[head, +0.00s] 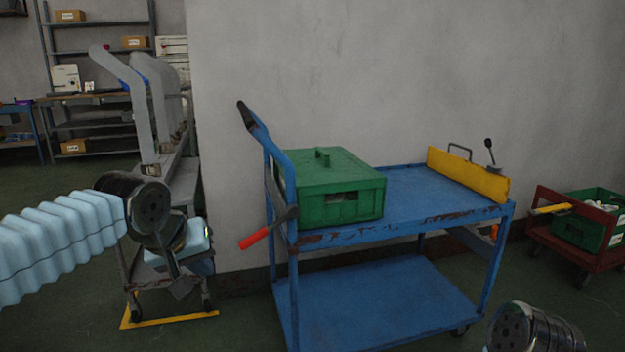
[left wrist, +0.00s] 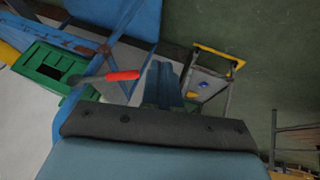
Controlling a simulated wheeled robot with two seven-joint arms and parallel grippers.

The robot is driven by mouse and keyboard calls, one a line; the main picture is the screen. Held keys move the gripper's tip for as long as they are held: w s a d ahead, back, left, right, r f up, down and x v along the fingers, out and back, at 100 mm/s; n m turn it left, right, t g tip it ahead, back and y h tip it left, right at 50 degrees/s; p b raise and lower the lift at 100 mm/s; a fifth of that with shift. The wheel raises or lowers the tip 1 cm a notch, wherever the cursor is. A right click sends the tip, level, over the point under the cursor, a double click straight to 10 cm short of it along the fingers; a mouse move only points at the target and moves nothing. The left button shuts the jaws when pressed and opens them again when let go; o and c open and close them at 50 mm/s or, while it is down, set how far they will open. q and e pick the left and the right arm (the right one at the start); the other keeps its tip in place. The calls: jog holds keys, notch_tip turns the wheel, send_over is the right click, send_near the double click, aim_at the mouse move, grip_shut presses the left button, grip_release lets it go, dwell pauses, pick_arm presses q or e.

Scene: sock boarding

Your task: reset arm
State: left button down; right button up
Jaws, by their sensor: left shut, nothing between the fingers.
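My left arm comes in from the left with a light blue ribbed sleeve. Its gripper (head: 181,287) points down in front of the grey sock-board stand (head: 150,110). Its fingers are together with nothing between them. In the left wrist view the shut fingers (left wrist: 163,84) show at the middle, apart from the things behind them. My right arm shows only as a dark and metal joint at the bottom right of the head view; its gripper is out of the picture.
A blue cart (head: 375,292) stands in the middle, with a green box (head: 325,195) on top. A red-handled lever (head: 256,238) sticks out at its left. A yellow plate (head: 465,175) stands at its right end. A red trolley (head: 562,240) holds a green crate (head: 585,229) at far right.

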pick_arm(q)
jog(key=s+d+f+m+g+h+p, duration=0.1)
jog(key=d+f+g+p, duration=0.15)
jog(key=f, duration=1.15)
jog(key=d+f+m+g+h+p, duration=0.15)
jog(key=d+f, duration=0.25)
jog(key=f, duration=1)
jog(key=s+d+f+n+g+p, duration=0.1)
jog(key=s+f+p, duration=0.2)
jog(key=s+f, duration=1.2)
jog(key=s, duration=0.3)
jog(key=shift+f+g+p, duration=0.35)
jog(key=shift+g+p, duration=0.05)
